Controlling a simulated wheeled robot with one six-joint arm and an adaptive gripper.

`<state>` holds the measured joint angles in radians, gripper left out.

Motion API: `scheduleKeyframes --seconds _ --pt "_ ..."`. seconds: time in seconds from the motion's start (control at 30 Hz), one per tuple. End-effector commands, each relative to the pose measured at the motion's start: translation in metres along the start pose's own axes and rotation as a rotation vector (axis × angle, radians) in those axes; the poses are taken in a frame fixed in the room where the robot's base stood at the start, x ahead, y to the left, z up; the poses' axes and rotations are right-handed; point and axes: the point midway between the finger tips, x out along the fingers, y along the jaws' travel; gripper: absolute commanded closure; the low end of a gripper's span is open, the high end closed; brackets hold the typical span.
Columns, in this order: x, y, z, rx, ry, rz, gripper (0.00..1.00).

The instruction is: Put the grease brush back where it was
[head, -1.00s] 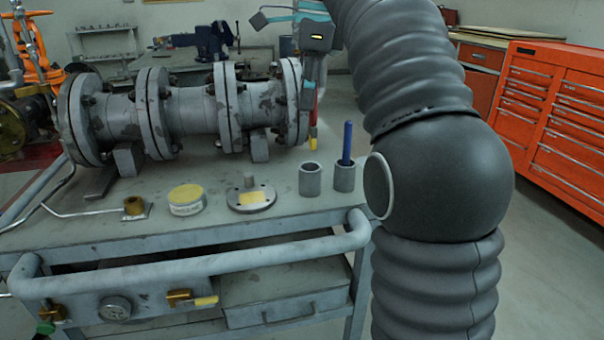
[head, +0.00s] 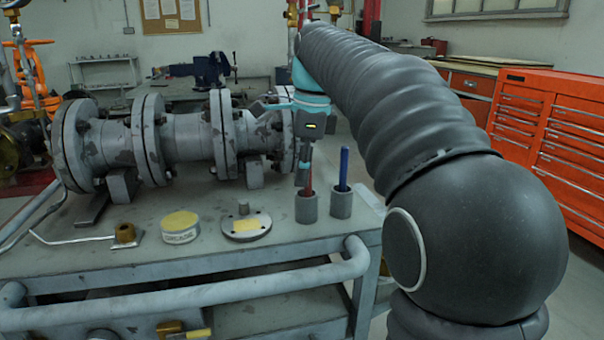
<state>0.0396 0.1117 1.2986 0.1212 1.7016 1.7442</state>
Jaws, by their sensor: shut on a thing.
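The grease brush (head: 308,180) has a red handle and stands upright with its lower end inside the left grey cup (head: 306,209). My gripper (head: 303,176) is right above that cup and shut on the upper part of the brush. The brush's yellow tip is hidden inside the cup, so I cannot tell whether it touches the bottom. The right grey cup (head: 341,206) stands beside it and holds a blue-handled tool (head: 344,165).
A flanged pipe assembly (head: 185,137) lies close behind and left of the cups. A red tool cabinet (head: 550,130) stands at right.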

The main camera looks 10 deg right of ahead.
Motion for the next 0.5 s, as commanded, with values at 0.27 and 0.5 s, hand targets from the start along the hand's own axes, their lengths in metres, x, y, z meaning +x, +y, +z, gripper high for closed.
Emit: scheduleKeyframes --seconds 0.27,0.5 --pt "0.0016 -0.0001 -0.0001 0.0 0.0 0.0 1.0" --pt "0.0021 -0.0001 -0.0001 0.0 0.0 0.0 0.6"
